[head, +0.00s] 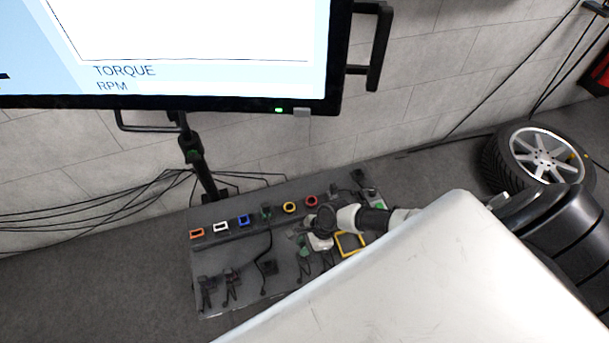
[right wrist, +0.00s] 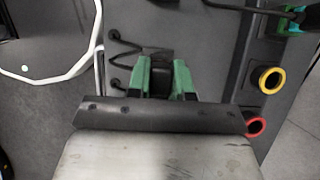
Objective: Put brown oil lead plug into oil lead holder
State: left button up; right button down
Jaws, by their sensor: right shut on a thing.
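My right gripper (head: 304,247) is low over the grey bench panel, in front of the ring sockets. In the right wrist view its green fingertips (right wrist: 162,78) are shut on a dark plug (right wrist: 161,74). The plug looks near black, and I cannot make out a brown colour. Its lower part is hidden by the gripper. I cannot tell which fitting is the oil lead holder. A yellow ring socket (head: 289,207) and a red ring socket (head: 311,201) are in the back row, apart from the gripper. My left gripper is not in view.
Orange (head: 197,233), white (head: 221,227) and blue (head: 243,220) square sockets line the panel's back left. Black leads with clips (head: 208,291) lie at the front left. A large monitor (head: 170,50) stands behind. A wheel (head: 540,153) is at the right.

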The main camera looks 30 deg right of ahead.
jog(key=shift+f+b, duration=0.65)
jog(key=shift+f, duration=0.35)
jog(key=c, duration=0.9)
grip_release()
jog(key=shift+c, duration=0.2)
jog(key=p+v, duration=0.2)
jog(key=v, duration=0.8)
jog(key=shift+d+r+p, duration=0.2)
jog(key=shift+r+p, duration=0.15)
jog(key=shift+a, duration=0.1)
